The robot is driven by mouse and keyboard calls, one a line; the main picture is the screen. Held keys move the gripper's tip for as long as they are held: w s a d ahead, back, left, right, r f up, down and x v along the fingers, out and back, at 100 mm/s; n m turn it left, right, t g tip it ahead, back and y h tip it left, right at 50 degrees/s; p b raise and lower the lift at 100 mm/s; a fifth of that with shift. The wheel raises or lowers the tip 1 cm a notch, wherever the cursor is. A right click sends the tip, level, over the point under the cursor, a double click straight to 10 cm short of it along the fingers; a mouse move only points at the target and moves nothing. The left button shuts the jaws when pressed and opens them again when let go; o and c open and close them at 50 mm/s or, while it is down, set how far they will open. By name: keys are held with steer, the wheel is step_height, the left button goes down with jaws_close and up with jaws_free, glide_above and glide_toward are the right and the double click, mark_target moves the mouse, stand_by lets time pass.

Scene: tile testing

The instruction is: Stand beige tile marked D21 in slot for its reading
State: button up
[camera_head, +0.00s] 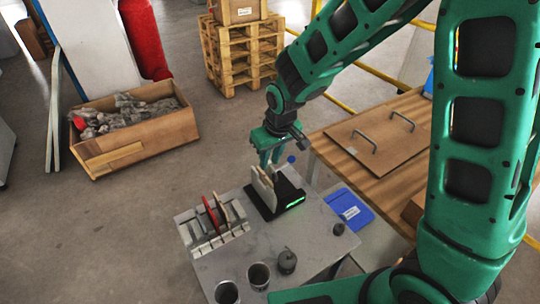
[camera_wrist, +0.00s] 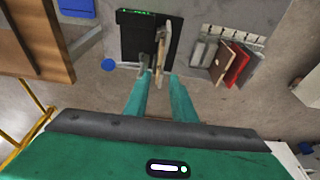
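A beige tile (camera_head: 262,190) stands on edge in a black testing device (camera_head: 289,190) with a lit green display. In the wrist view the tile (camera_wrist: 160,52) is seen almost edge-on, beside a pale upright part of the device. No D21 marking is legible. My gripper (camera_head: 269,155) is above and behind the tile; in the wrist view its fingers (camera_wrist: 157,80) are apart, with the tile's near end between or just beyond their tips and gaps at both sides. A slotted rack (camera_head: 213,239) holds a red tile (camera_head: 210,215) and other tiles; its slot labels are unreadable.
Cups (camera_head: 259,275) and a dark weight-like object (camera_head: 287,262) stand at the grey table's front. A blue bin (camera_head: 348,208) and a wooden bench (camera_head: 385,165) lie right. A crate of rubble (camera_head: 140,140) is on the floor at left.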

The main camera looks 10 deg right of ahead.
mark_target(266, 176)
steer(key=shift+x, duration=5.2)
jaws_close()
steer(key=shift+r, duration=0.1)
steer(key=shift+w+a+r+v, duration=0.15)
steer(key=shift+w+v, duration=0.2)
steer(key=shift+v, duration=1.15)
steer(key=shift+w+a+r+v, duration=0.1)
steer(key=shift+w+v, duration=0.25)
steer(key=shift+v, duration=1.15)
steer(key=shift+w+a+v, duration=0.15)
steer(key=shift+w+v, duration=0.15)
steer(key=shift+v, duration=1.95)
steer(key=shift+w, duration=0.2)
